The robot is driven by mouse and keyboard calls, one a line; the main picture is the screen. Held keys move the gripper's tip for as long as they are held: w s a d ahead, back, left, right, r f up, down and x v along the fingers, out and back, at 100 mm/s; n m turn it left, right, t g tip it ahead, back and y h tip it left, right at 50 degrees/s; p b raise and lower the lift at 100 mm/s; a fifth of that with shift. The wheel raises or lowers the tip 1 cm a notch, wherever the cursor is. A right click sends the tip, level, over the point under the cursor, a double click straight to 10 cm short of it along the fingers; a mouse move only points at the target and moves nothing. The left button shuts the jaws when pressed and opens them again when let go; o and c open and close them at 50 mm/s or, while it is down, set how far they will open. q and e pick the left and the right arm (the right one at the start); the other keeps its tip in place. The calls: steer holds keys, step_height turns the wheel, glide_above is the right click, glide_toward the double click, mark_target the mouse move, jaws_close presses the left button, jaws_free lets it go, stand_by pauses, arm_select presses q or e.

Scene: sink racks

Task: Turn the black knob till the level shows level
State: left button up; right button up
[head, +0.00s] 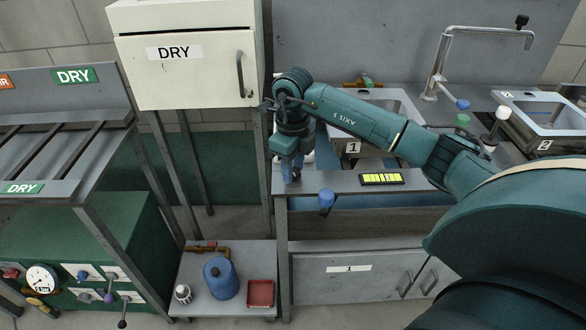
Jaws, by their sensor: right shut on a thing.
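The level (382,178) is a yellow-green strip with dark marks in a black frame, lying on the front ledge of the sink bench. Its bubble is too small to read. My right gripper (291,174) points down at the left end of that ledge, left of the level. My left gripper is not in view.
A blue knob (326,198) sticks out from the ledge front, just right of my right gripper. Sink 1 (400,98) lies behind my right arm. A white DRY cabinet (190,65) hangs at the left. A low shelf (205,300) holds a blue jug (221,280) and red tray (260,293).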

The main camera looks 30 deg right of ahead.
steer(key=shift+f+n+b, duration=0.1)
steer(key=shift+n+b, duration=0.3)
steer(key=shift+n, duration=0.6)
steer(key=shift+n+b, duration=0.4)
steer(key=shift+n, duration=0.5)
steer(key=n+b, duration=0.1)
steer(key=n, duration=0.2)
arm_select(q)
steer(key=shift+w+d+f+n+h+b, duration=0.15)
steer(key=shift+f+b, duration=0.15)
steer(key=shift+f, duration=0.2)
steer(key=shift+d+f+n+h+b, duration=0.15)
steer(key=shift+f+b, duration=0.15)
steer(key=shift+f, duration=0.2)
arm_select(e)
steer(key=shift+n, duration=1.5)
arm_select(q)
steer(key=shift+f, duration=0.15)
arm_select(e)
steer(key=o, duration=1)
steer(key=shift+c, duration=0.2)
